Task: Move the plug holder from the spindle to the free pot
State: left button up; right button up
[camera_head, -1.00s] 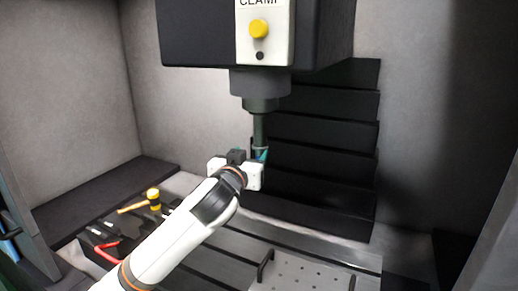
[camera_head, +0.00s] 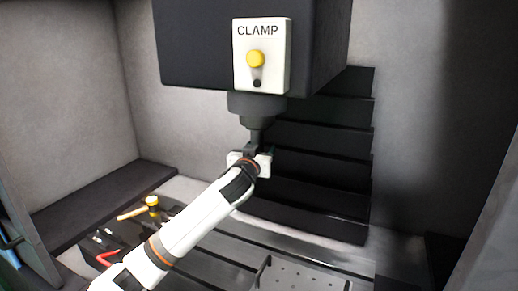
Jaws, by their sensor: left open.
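The spindle (camera_head: 256,108) hangs from the dark machine head in the upper middle of the head view. A dark plug holder (camera_head: 257,135) sits below the spindle nose, and only its upper part shows. My left gripper (camera_head: 255,148) is open at the holder, just under the spindle. My own wrist hides the lower part of the holder, and whether the fingers touch it cannot be told. No pot can be made out. My right gripper does not show.
A yellow mallet (camera_head: 151,203) and red-handled tool (camera_head: 107,258) lie at the lower left. A perforated plate (camera_head: 300,276) is at the bottom. Black bellows (camera_head: 320,170) stand behind.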

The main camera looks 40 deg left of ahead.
pick_arm(q)
grip_shut()
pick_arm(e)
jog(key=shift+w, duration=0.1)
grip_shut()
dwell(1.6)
